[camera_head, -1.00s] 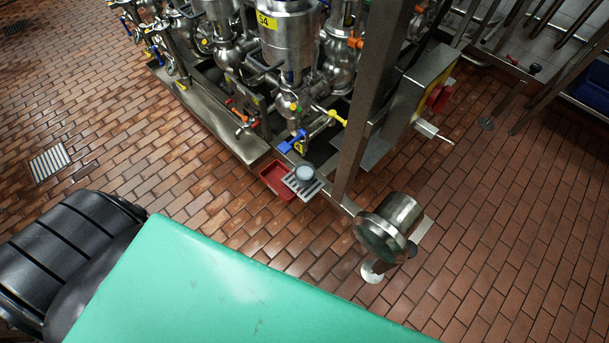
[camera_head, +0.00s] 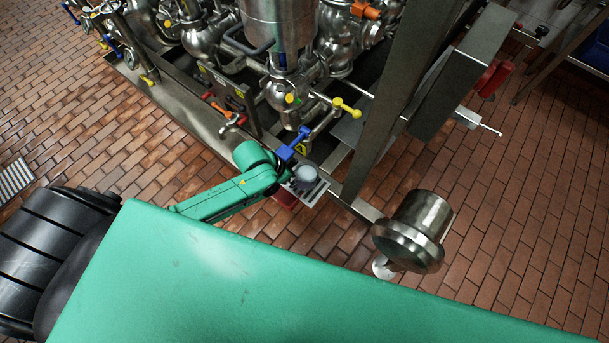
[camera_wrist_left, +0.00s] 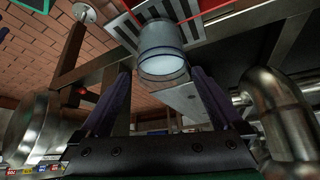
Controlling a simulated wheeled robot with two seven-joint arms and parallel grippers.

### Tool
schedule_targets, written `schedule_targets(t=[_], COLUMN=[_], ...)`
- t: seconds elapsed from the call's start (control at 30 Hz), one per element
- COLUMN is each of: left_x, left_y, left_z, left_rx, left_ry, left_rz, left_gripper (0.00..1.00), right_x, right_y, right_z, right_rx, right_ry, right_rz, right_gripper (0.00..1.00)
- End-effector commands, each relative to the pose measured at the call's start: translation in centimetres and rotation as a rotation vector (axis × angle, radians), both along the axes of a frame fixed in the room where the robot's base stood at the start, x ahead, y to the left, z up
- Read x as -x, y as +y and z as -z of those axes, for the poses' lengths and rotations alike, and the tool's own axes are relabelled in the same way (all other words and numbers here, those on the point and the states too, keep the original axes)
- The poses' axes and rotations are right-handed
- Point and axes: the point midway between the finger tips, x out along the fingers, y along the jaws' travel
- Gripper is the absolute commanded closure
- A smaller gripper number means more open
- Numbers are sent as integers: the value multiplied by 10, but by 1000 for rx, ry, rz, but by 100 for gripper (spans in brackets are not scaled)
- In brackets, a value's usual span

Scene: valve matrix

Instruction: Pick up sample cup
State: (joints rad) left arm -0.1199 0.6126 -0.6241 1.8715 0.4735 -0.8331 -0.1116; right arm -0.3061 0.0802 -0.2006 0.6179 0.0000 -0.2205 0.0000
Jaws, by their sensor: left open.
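The sample cup (camera_head: 306,173) is a small grey cup on a slotted metal grate (camera_head: 312,194) in front of the valve block. In the left wrist view the cup (camera_wrist_left: 163,52) appears at top centre, with its pale round end towards the camera. My left gripper (camera_wrist_left: 161,78) is open there, one dark finger to either side of the cup. I cannot tell whether either finger touches it. In the head view my green left arm reaches to the cup's left side, and its fingers are hardly visible. My right gripper is not in view.
A blue-handled valve (camera_head: 293,146) and a yellow-handled valve (camera_head: 346,107) sit just above the cup. A steel post (camera_head: 385,110) rises at right. A steel cylinder (camera_head: 415,230) stands nearer.

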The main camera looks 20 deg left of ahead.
Motion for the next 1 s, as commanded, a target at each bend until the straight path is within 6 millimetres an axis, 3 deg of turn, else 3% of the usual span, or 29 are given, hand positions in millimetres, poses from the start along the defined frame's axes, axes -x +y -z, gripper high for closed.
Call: schedule_targets(t=[0.03,0.4,0.67,0.8,0.9,0.93,0.97,1.0], left_x=[-5,-31,-33,-33,-33,-33,-33,-33], left_y=[-4,-26,-28,-28,-28,-28,-28,-28], left_z=[12,62,65,65,65,64,64,64], left_rx=[2,2,0,0,0,0,0,0], left_ry=[-1,-3,-3,-3,-3,-4,-4,-4], left_rz=[-2,-3,-2,-2,-2,-2,-2,-2], left_gripper=[0,0,0,54,87,87,98,98], right_x=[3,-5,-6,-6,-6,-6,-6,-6], right_y=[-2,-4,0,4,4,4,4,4], right_z=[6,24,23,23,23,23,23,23], right_rx=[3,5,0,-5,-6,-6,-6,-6], right_ry=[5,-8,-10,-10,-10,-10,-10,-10], right_rz=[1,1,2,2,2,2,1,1], right_gripper=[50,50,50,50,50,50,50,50])
